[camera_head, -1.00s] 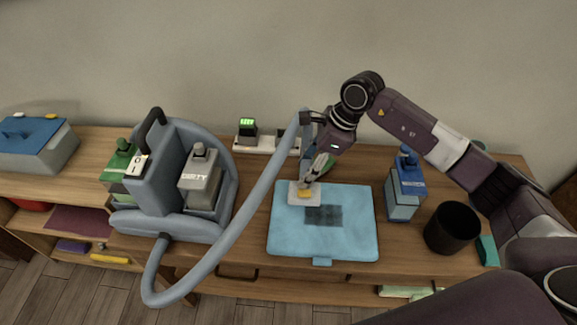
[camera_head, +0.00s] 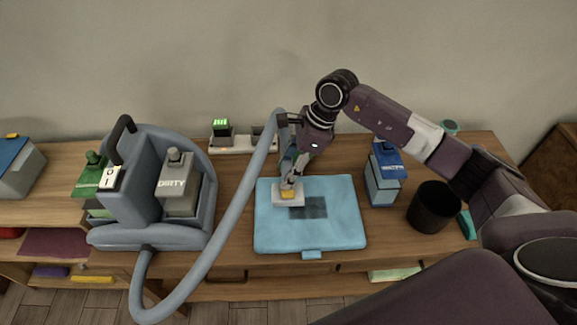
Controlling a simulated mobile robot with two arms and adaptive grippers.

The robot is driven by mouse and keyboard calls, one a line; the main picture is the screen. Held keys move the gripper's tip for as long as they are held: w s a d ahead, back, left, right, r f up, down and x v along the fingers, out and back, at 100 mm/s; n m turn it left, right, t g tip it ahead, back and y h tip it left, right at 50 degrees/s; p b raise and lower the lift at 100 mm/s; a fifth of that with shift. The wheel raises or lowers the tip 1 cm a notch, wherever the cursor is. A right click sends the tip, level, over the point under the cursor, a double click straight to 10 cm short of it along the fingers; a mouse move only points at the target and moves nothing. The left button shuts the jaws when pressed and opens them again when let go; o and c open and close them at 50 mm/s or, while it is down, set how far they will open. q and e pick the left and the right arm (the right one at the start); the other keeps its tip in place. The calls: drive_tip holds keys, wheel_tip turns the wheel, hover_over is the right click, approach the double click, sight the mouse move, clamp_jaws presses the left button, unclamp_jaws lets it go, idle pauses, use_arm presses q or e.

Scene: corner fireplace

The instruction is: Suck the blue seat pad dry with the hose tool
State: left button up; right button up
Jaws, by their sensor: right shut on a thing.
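The blue seat pad (camera_head: 334,231) lies flat on the wooden table, with a dark, wet-looking patch (camera_head: 308,207) near its middle. My right gripper (camera_head: 293,165) is above the pad's back part, shut on the hose tool (camera_head: 287,194). The tool has a pale, flat head with a yellow part, and the head is at the pad just left of and behind the dark patch. I cannot tell whether it presses on the pad. A thick grey-blue hose (camera_head: 235,210) loops from the tool to the machine (camera_head: 142,190) at left. My left gripper is out of view.
A tank marked DIRTY (camera_head: 177,189) and a green-capped bottle (camera_head: 91,180) sit on the machine. A blue bottle (camera_head: 382,180) and black cup (camera_head: 434,208) stand right of the pad. A white strip with a green-lit device (camera_head: 222,130) lies behind.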

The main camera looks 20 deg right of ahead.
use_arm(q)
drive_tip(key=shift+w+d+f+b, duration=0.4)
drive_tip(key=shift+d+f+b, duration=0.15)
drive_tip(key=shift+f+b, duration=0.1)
use_arm(e)
drive_tip(key=shift+f, duration=1.4)
